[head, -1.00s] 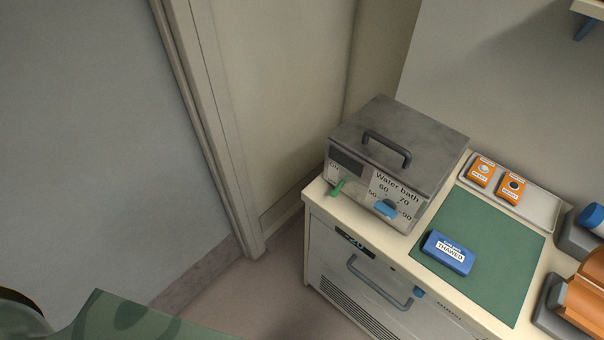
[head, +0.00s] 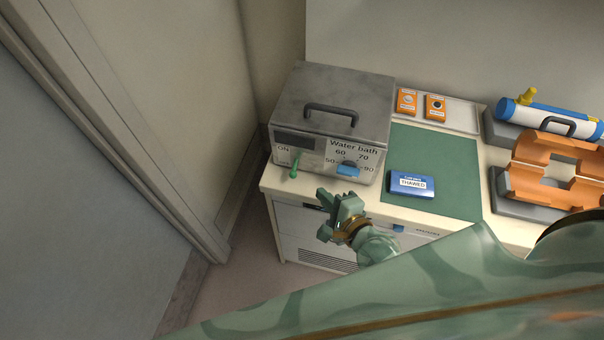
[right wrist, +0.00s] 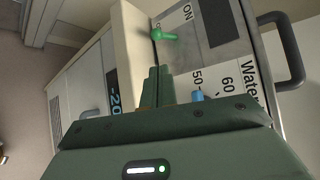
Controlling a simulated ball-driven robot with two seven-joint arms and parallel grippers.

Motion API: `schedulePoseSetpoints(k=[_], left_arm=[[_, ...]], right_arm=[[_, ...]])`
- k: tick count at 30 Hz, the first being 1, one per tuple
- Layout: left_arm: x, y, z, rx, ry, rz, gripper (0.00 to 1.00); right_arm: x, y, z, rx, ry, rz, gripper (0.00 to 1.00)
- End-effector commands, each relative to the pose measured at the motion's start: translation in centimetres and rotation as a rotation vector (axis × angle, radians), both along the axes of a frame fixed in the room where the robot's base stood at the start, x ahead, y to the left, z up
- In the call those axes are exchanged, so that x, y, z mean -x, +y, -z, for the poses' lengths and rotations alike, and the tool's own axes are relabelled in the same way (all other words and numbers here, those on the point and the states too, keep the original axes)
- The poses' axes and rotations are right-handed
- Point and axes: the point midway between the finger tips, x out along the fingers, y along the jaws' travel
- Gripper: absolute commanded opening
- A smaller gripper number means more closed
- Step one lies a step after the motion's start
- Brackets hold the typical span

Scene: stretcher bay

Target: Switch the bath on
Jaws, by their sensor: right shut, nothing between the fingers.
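The water bath (head: 335,95) is a grey metal box with a dark lid handle, standing at the left end of the counter. On its front are a dark display, a green switch lever (head: 294,168) by the ON mark and a blue dial (head: 348,169) by the temperature numbers. The lever also shows in the right wrist view (right wrist: 164,36), beyond my fingertips. My right gripper (head: 334,201) is shut and empty, in front of the bath and below the dial, apart from the lever. In the right wrist view its fingers (right wrist: 156,86) are together. My left gripper is out of view.
A blue pack marked THAWED (head: 411,185) lies on the green mat (head: 440,155). Behind it a tray (head: 460,116) holds two orange packs. Orange cradles (head: 535,180) stand at right.

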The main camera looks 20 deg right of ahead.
Motion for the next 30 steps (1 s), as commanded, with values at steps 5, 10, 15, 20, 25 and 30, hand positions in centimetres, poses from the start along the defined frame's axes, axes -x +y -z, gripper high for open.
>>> schedulePoseSetpoints(k=[5, 10, 15, 20, 25, 30], left_arm=[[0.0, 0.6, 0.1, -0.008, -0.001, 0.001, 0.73], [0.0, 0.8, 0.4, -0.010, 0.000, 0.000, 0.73], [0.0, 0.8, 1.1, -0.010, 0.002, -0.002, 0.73], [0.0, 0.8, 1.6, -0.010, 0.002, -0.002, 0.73], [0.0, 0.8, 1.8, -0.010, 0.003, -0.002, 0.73], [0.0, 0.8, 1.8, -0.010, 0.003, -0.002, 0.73]], right_arm=[[-0.4, 0.1, 0.1, 0.002, -0.001, 0.000, 0.00], [-2.4, 0.5, 0.9, 0.002, -0.001, 0.000, 0.00], [-5.4, 1.2, 2.0, 0.002, -0.002, 0.000, 0.00], [-7.7, 1.6, 2.9, 0.004, -0.001, -0.001, 0.00], [-9.0, 1.9, 3.3, 0.003, -0.001, -0.001, 0.00], [-9.3, 2.0, 3.3, 0.003, 0.000, -0.001, 0.00]])
